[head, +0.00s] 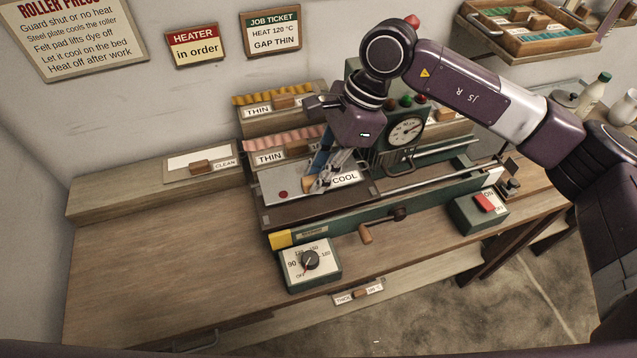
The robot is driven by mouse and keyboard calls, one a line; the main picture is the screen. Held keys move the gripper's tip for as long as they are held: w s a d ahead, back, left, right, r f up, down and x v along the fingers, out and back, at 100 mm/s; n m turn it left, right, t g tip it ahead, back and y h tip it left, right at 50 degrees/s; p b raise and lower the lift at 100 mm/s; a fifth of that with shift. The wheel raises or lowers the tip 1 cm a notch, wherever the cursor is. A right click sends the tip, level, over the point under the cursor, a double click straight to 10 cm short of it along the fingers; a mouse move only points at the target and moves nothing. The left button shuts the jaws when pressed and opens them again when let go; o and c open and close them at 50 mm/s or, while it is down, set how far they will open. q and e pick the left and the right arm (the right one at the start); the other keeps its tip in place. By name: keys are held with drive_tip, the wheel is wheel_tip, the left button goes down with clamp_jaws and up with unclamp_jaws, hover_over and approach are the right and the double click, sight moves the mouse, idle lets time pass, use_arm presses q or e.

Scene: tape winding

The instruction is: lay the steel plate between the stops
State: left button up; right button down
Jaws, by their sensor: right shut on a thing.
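The steel plate (270,190) is a flat grey sheet with a red dot, at the left end of the green press, beside a COOL label (345,178). It looks level over the bed; I cannot tell whether it touches. My right gripper (318,181) comes down from above and is shut at the plate's wooden grip, which the fingers partly hide. The stops cannot be made out clearly. My left gripper is out of view.
A heater dial box (296,279) and a crank handle (366,234) stand in front of the press. A red-switch box (484,204) is at right. A white CLEAN board (185,160) lies on the left ledge. The left bench (170,265) is clear.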

drive_tip(key=shift+s+f, duration=0.1)
drive_tip(key=shift+f, duration=0.4)
wheel_tip(320, 180, down, 3)
drive_tip(key=shift+f+p, duration=0.15)
drive_tip(key=shift+p, duration=0.45)
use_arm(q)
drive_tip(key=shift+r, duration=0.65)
use_arm(e)
drive_tip(key=shift+f, duration=0.1)
drive_tip(key=shift+f+b, duration=0.3)
drive_tip(key=shift+b, duration=0.2)
drive_tip(key=c, duration=1.9)
unclamp_jaws()
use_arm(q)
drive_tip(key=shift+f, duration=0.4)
use_arm(e)
drive_tip(key=shift+o, duration=0.3)
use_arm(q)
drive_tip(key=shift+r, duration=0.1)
use_arm(e)
drive_tip(key=shift+r, duration=0.1)
